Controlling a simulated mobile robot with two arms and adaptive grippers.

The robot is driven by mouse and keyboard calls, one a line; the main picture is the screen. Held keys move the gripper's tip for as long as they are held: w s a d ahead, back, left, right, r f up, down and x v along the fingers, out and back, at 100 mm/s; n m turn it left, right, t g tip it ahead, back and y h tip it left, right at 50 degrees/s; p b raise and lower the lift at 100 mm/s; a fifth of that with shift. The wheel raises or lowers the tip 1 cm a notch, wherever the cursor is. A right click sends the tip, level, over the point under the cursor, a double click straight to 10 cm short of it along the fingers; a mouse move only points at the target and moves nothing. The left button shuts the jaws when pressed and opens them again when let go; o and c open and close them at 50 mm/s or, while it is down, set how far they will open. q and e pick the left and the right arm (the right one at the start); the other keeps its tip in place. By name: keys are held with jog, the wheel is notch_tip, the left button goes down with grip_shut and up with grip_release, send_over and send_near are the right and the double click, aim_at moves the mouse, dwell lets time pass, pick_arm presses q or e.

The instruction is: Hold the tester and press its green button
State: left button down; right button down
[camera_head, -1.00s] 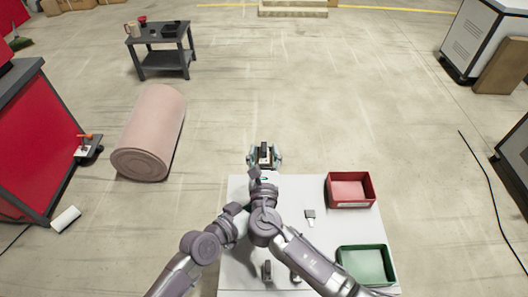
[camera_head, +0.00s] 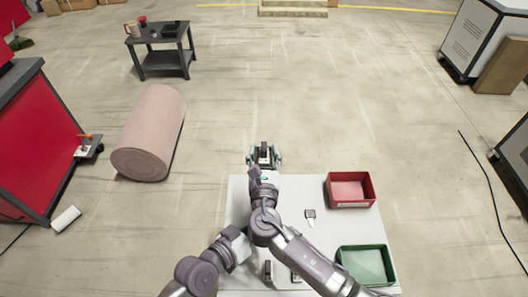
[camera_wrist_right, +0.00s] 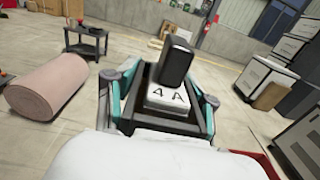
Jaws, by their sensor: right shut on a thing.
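My right gripper (camera_head: 264,156) is beyond the far edge of the white table, shut on a small black and white device, which I take for the tester (camera_head: 264,150). In the right wrist view the tester (camera_wrist_right: 175,62) stands up between the teal-sided fingers, with a black block on top and a white face marked "4 A". No green button can be made out on it. My left gripper (camera_head: 240,241) is low over the table, left of my right forearm; its fingers are not clear.
The white table (camera_head: 345,228) carries a red bin (camera_head: 350,190), a green bin (camera_head: 366,264), a small grey and white piece (camera_head: 310,214) and a dark upright piece (camera_head: 267,270).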

jog(key=shift+f, duration=0.15)
jog(key=shift+c, duration=1.5)
grip_release()
jog(key=s+p, duration=0.1)
jog(key=s, duration=1.9)
